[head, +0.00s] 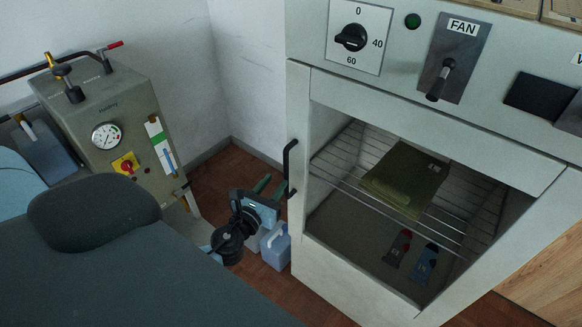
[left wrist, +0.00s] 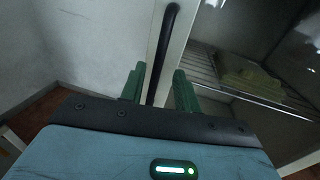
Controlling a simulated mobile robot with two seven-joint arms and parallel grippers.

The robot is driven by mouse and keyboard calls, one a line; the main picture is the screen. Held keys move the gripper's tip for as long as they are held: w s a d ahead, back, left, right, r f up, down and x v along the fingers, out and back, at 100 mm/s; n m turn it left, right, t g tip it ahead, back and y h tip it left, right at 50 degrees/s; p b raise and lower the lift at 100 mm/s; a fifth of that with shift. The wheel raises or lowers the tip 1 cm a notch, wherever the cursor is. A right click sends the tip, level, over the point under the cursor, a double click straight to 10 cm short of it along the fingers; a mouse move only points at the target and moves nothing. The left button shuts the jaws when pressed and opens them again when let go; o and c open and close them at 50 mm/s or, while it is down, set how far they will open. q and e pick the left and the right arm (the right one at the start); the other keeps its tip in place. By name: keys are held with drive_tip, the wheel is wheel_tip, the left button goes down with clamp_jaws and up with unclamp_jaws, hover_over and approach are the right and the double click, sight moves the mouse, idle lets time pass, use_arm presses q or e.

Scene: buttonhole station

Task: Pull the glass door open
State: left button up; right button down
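The glass door (head: 301,140) is the pale-framed front of the cabinet in the head view and looks closed. Through it I see the interior. Its black bar handle (head: 289,165) stands upright on the left edge of the frame, and it also shows in the left wrist view (left wrist: 164,50). My left gripper (head: 271,187) is at the lower part of the handle. In the left wrist view its green fingers (left wrist: 159,88) are apart, one on each side of the handle, with gaps visible. My right gripper is in neither view.
Inside the cabinet, a green folded cloth (head: 406,187) lies on a wire rack (head: 345,183), with red and blue tagged items below. A blue jug (head: 275,247) stands on the floor below my left gripper. A grey machine with a gauge (head: 106,135) stands at left.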

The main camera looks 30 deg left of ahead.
sight(285, 170)
use_arm(q)
drive_tip(key=w, duration=0.7)
drive_tip(key=shift+w+a, duration=0.2)
drive_tip(key=shift+a, duration=0.2)
clamp_jaws()
